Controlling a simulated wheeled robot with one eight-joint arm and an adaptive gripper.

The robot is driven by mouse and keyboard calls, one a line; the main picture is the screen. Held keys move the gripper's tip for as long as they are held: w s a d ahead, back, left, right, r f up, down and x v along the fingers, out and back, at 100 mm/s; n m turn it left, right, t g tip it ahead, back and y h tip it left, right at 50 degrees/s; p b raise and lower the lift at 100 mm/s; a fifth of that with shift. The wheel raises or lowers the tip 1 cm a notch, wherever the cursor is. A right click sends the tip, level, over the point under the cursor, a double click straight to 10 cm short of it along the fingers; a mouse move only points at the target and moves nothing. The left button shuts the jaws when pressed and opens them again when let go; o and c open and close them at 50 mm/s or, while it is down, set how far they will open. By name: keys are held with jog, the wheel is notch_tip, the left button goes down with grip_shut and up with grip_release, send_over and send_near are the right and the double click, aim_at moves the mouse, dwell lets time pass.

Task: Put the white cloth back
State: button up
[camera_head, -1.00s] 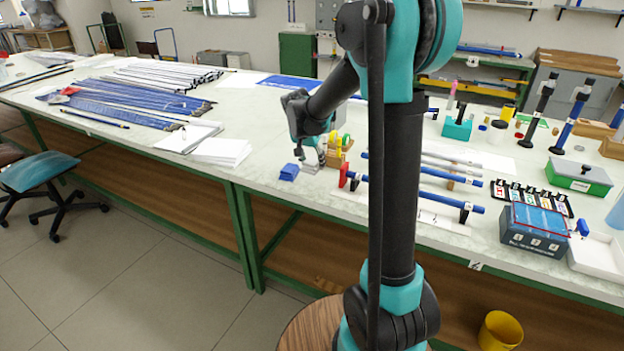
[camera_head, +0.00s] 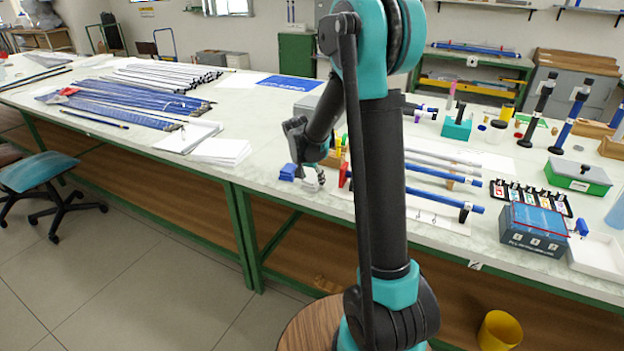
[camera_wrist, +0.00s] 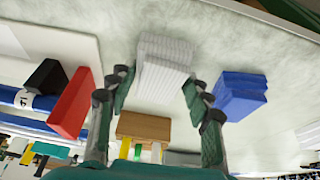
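The white cloth (camera_wrist: 165,62) is a folded, ridged stack on the bench in the wrist view. My gripper (camera_wrist: 158,92) is open, with one finger to each side of the cloth's near end. The right finger looks apart from it; I cannot tell whether the left one touches. In the head view my gripper (camera_head: 313,179) is low over the bench near the front edge, and the cloth is hard to make out there. A folded blue cloth (camera_wrist: 240,92) lies just right of the right finger; it also shows in the head view (camera_head: 288,172).
A red block (camera_wrist: 70,103) and a black block stand left of my gripper by a blue rod. A brown holder (camera_wrist: 143,126) with coloured items is close by. Blue rods (camera_head: 440,197) lie to the right. Paper stacks (camera_head: 220,151) lie left, with bare bench between.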

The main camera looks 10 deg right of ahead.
jog(key=o, duration=0.4)
jog(key=shift+o, duration=0.2)
jog(key=shift+r, duration=0.1)
jog(key=v, duration=1.2)
jog(key=s+d+f+n+y, duration=0.1)
jog(key=s+f, duration=0.3)
jog(key=s, duration=0.4)
jog(key=s+d+f+n, duration=0.3)
jog(key=s+f, duration=0.1)
jog(key=s, duration=0.5)
jog(key=s+d+f+n+y, duration=0.1)
jog(key=s+d+f+n, duration=0.2)
jog(key=s, duration=0.6)
jog(key=shift+s+f+t+y, duration=0.15)
jog(key=shift+f+t+y, duration=0.15)
jog(key=shift+f, duration=0.1)
